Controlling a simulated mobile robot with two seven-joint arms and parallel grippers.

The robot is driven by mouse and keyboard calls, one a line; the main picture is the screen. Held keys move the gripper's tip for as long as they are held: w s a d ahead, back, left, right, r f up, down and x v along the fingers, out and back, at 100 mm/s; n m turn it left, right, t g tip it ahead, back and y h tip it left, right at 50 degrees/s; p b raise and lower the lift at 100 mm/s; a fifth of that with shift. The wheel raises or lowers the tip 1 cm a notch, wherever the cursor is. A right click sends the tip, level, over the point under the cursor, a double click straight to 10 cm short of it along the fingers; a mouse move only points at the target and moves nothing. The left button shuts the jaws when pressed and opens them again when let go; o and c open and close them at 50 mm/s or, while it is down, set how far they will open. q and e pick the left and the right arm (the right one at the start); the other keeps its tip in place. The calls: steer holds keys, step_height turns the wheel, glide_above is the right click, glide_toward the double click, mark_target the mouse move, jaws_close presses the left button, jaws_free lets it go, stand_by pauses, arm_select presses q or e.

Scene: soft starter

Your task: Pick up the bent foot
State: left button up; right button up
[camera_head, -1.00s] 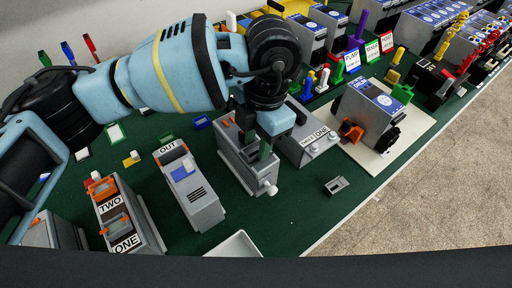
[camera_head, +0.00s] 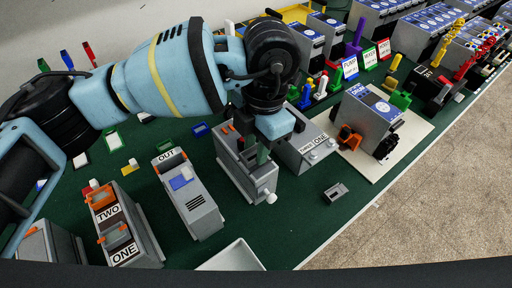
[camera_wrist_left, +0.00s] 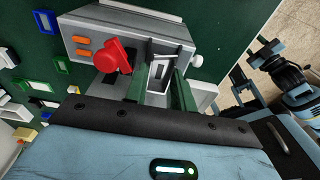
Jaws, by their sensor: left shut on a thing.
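My left gripper (camera_head: 262,152) points down at a grey box-shaped unit (camera_head: 238,178) with a white knob at its front. In the left wrist view its two green fingers (camera_wrist_left: 163,88) are closed on a grey part at that unit. The fingers and wrist partly hide the held part, so I cannot tell its full shape or whether it is lifted clear.
Grey units marked OUT (camera_head: 190,195) and TWO/ONE (camera_head: 122,228) stand left of the gripper. A unit marked THREE/ONE (camera_head: 304,150) stands close on its right. A larger grey box (camera_head: 366,118) sits on a cream board. A white tray (camera_head: 232,256) lies at the front edge.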

arm_select(q)
step_height(320, 180, up, 2)
steer(key=shift+r, duration=0.25)
steer(key=s+d+r+b, duration=0.1)
steer(key=s+d, duration=0.8)
steer(key=d, duration=0.3)
steer(key=shift+s+d+b, duration=0.3)
steer(key=shift+d+b, duration=0.05)
steer(key=shift+d, duration=0.05)
steer(key=shift+r, duration=0.1)
